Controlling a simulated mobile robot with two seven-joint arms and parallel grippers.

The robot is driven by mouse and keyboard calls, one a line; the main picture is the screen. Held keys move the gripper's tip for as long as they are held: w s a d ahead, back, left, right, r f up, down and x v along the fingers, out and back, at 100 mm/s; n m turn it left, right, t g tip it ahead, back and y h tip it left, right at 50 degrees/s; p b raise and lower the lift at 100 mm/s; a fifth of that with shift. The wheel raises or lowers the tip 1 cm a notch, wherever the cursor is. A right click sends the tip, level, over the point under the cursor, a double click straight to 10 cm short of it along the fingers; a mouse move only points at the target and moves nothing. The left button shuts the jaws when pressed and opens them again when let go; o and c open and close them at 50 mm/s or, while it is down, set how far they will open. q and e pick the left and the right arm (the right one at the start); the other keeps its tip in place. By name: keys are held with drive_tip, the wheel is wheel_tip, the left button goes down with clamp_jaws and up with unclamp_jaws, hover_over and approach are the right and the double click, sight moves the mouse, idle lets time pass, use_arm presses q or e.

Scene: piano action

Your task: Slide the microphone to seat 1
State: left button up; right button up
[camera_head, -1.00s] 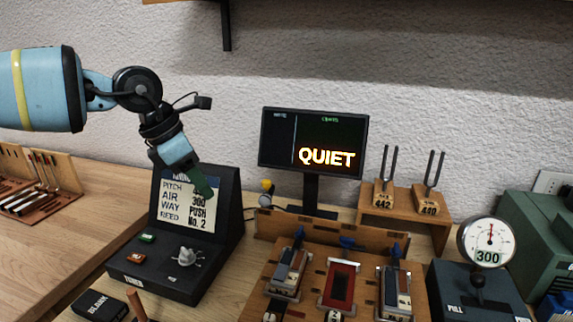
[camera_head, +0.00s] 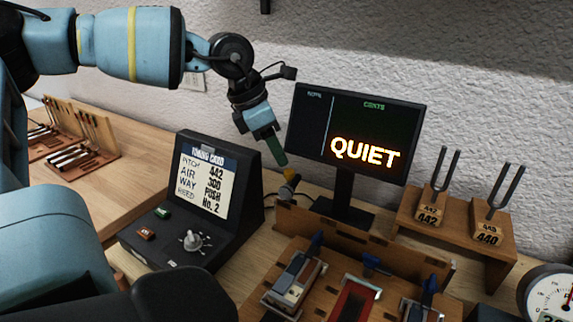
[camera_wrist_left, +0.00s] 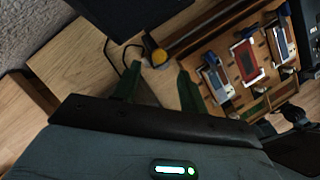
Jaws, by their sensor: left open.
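The microphone (camera_head: 288,186) is a small piece with a yellow top and grey body. It stands at the left end of the wooden rail (camera_head: 350,240) behind the reed board. In the left wrist view the microphone (camera_wrist_left: 155,50) shows just beyond the gap between the fingers, with a black cable beside it. My left gripper (camera_head: 276,155) has green fingers and points down, above and slightly left of the microphone in the head view. It also shows open and empty in the left wrist view (camera_wrist_left: 160,82). I cannot make out a seat 1 label. My right gripper is not in view.
A monitor (camera_head: 355,133) reading QUIET stands close behind the rail. The tuning card console (camera_head: 205,185) is to the left. Tuning forks (camera_head: 435,185) stand on a wooden block at right. The reed board (camera_head: 330,290) lies in front of the rail.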

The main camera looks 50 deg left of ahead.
sight(288, 171)
use_arm(q)
drive_tip(key=shift+x, duration=2.65)
drive_tip(key=shift+r, duration=0.1)
drive_tip(key=shift+c, duration=0.2)
clamp_jaws()
